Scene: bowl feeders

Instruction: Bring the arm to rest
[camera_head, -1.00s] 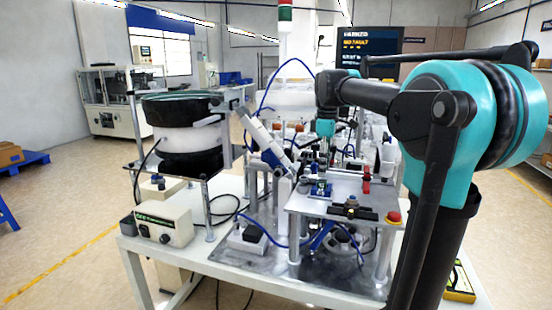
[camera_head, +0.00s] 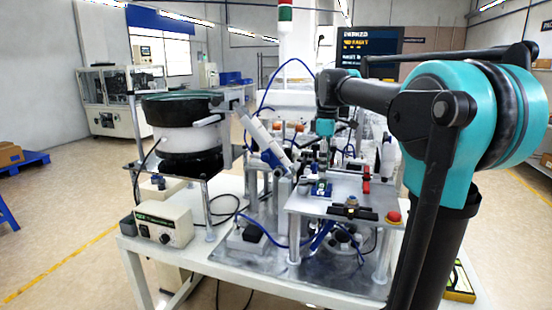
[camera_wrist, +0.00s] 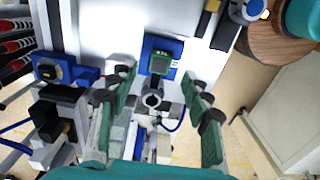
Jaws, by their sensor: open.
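My arm reaches over the machine bench, and its teal wrist (camera_head: 326,120) points down in the head view. My gripper (camera_wrist: 159,82) is open in the wrist view, with its two green-padded fingers apart and nothing held between them. A blue block with a green-framed square part (camera_wrist: 160,63) lies on the pale plate just beyond the fingertips; I cannot tell how high the fingers are above it. In the head view the gripper is small and hard to separate from the machine parts behind it.
A bowl feeder (camera_head: 185,130) stands on the left of the bench, with a control box (camera_head: 163,223) in front. A raised metal plate (camera_head: 375,208) carries a red button (camera_head: 393,217). A slanted white cylinder (camera_head: 262,135) stands left of my wrist. Open floor (camera_head: 70,235) lies left.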

